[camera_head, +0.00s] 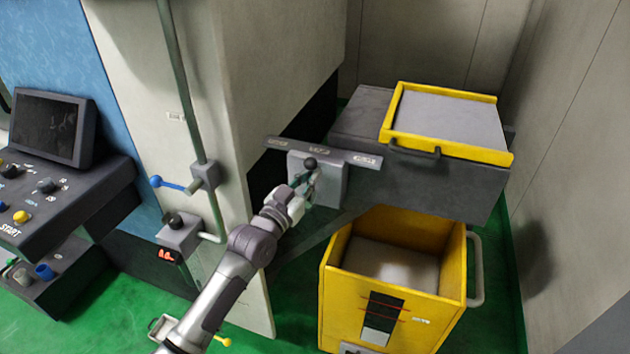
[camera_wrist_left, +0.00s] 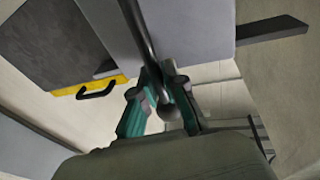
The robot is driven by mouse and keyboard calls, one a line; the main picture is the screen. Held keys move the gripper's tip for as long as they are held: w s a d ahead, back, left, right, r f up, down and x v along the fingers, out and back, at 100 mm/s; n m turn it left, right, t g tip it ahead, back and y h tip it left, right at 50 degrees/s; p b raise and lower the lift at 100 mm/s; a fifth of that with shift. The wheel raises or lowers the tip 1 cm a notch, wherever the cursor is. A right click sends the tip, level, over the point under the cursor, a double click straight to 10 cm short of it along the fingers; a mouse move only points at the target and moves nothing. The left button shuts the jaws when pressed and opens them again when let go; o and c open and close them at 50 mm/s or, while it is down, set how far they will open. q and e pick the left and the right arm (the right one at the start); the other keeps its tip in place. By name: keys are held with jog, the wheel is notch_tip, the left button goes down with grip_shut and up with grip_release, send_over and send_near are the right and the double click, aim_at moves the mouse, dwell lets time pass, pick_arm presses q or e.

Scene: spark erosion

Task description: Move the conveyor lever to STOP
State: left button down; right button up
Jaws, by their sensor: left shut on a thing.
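The conveyor lever, a dark rod with a black ball knob (camera_head: 310,163), stands at a grey box (camera_head: 333,184) below a dark label bar (camera_head: 340,155). The bar carries white markings at its left, middle and right, too small to read surely. The knob is near the middle marking. My left gripper (camera_head: 307,188) is at the lever, its fingers shut on it. In the left wrist view the lever rod (camera_wrist_left: 142,35) runs down between the green-padded fingers (camera_wrist_left: 163,90), with the round knob (camera_wrist_left: 169,110) between them. My right gripper is out of view.
The dark conveyor (camera_head: 455,185) carries a yellow tray (camera_head: 403,155) to the right. A yellow bin (camera_head: 345,300) stands below it. A pipe with a blue-knobbed valve lever (camera_head: 172,186) and a control panel (camera_head: 75,215) are at left.

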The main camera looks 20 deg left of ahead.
pick_arm(q)
jog(key=shift+a+n, duration=0.25)
jog(key=shift+n, duration=0.05)
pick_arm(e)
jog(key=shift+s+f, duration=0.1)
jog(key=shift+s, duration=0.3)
pick_arm(q)
jog(key=c, duration=1.2)
grip_release()
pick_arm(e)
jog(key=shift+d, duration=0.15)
pick_arm(q)
jog(key=shift+s, duration=0.15)
jog(key=v, duration=1.1)
jog(key=shift+s+f, duration=0.15)
jog(key=shift+s, duration=0.15)
